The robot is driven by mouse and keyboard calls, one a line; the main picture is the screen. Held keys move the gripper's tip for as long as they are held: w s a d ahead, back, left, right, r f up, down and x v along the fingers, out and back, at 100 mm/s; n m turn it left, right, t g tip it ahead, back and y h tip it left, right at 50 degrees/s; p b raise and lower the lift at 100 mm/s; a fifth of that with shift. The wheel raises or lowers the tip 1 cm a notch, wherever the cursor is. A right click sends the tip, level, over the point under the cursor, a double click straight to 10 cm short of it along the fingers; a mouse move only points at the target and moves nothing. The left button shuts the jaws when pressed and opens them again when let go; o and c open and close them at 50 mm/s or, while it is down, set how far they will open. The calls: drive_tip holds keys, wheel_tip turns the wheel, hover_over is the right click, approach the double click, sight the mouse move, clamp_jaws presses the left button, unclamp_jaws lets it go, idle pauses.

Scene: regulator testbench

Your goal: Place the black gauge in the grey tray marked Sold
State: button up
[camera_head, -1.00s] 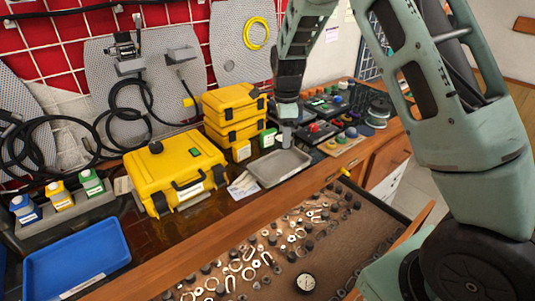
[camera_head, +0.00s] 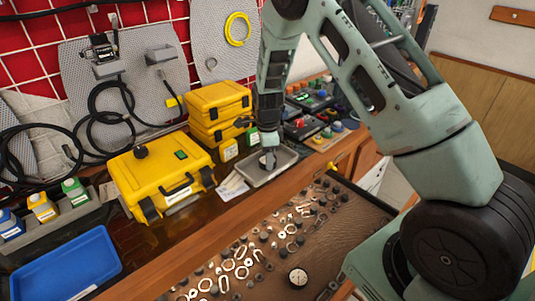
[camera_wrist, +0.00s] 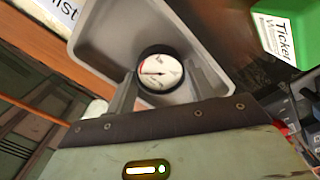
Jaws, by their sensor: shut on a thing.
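The black gauge (camera_wrist: 161,72), with a white round face, sits between the two fingers of my gripper (camera_wrist: 160,86) in the wrist view. My gripper is shut on it. The grey tray (camera_wrist: 108,38) lies behind and below the gauge there. In the head view my gripper (camera_head: 268,158) points down over the grey tray (camera_head: 286,169) on the bench. I cannot tell whether the gauge touches the tray floor. No Sold marking is readable on the tray.
Another dark-rimmed gauge (camera_head: 298,277) lies in the open drawer (camera_head: 345,235) among several small parts. A yellow case (camera_head: 160,175) stands left of the tray, with stacked yellow boxes (camera_head: 218,105) behind. A blue tray (camera_head: 68,265) is at front left. A green box (camera_wrist: 287,32) is near the tray.

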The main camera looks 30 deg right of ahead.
drive_tip(key=shift+f, duration=0.1)
drive_tip(key=o, duration=0.8)
drive_tip(key=shift+o, duration=0.2)
wheel_tip(320, 180, up, 12)
drive_tip(key=b, duration=0.2)
drive_tip(key=s+a+r+n+y, duration=0.1)
drive_tip(key=s+a+r+n, duration=0.1)
drive_tip(key=s+a+n, duration=0.5)
drive_tip(key=s+a+r+n, duration=0.3)
drive_tip(key=s+a+n, duration=0.2)
drive_tip(key=a, duration=0.4)
drive_tip(key=s+a+n, duration=0.3)
drive_tip(key=s+n, duration=0.6)
drive_tip(key=s, duration=0.2)
drive_tip(key=s+a+n, duration=0.3)
drive_tip(key=s+n, duration=0.6)
drive_tip(key=s, duration=0.1)
drive_tip(key=shift+s+r, duration=0.2)
drive_tip(key=shift+s, duration=0.2)
